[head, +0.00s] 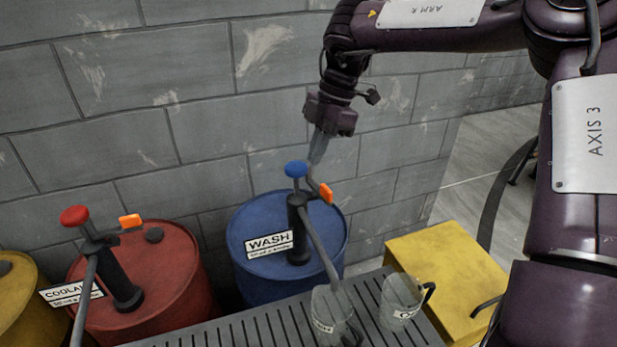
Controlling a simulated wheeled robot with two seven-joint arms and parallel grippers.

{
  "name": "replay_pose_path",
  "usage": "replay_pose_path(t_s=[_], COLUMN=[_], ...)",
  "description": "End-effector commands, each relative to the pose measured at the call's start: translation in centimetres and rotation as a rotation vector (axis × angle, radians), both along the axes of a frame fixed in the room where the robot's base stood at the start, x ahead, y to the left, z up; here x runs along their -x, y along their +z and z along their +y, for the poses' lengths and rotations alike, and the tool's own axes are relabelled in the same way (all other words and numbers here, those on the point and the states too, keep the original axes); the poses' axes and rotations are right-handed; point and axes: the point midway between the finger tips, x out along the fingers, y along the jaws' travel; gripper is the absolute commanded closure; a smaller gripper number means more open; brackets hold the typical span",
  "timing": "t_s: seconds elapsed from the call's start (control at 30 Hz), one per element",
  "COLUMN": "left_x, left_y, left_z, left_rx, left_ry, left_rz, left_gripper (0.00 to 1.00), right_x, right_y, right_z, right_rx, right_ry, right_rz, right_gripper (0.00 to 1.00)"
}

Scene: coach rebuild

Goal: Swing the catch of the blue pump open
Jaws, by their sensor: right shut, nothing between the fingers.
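The blue pump (297,210) stands upright on the blue drum labelled WASH (258,275). It has a blue knob (296,169) on top and a dark spout curving down toward the front. Its catch (326,193) is an orange tab at the right of the pump head, by a short grey bar. My right gripper (316,160) points down just above the catch and right of the blue knob. Its fingers are shut with nothing between them. I cannot tell whether the fingertips touch the bar. My left gripper is not in view.
A red drum (185,285) with a red-knobbed pump (75,215) and orange tab stands at left; a yellow drum (15,300) is at the far left. Two clear jugs (331,310) (402,300) are on the slatted grate (250,330). A yellow box (450,265) is right; a block wall is behind.

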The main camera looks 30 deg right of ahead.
Motion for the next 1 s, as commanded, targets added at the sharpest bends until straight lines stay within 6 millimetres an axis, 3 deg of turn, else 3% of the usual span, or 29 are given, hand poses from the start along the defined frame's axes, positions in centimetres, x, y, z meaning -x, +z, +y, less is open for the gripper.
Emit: replay_pose_path(t_s=[0.17, 0.5, 0.7, 1.0], left_x=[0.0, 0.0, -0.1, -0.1], left_y=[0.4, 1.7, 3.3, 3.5], left_z=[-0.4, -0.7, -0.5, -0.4], left_rx=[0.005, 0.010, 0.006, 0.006], left_ry=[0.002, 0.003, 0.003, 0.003], left_rz=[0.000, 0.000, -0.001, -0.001], left_gripper=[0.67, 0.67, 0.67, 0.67], right_x=[0.1, 0.0, 0.0, 0.1], right_y=[-2.4, -9.1, -8.7, -9.0], right_z=[0.8, 3.2, 0.1, -1.0], right_rx=[-0.004, -0.002, -0.001, -0.001], right_ry=[0.000, -0.004, -0.007, -0.004], right_rz=[0.005, 0.004, -0.001, -0.001], right_gripper=[1.00, 1.00, 1.00, 1.00])
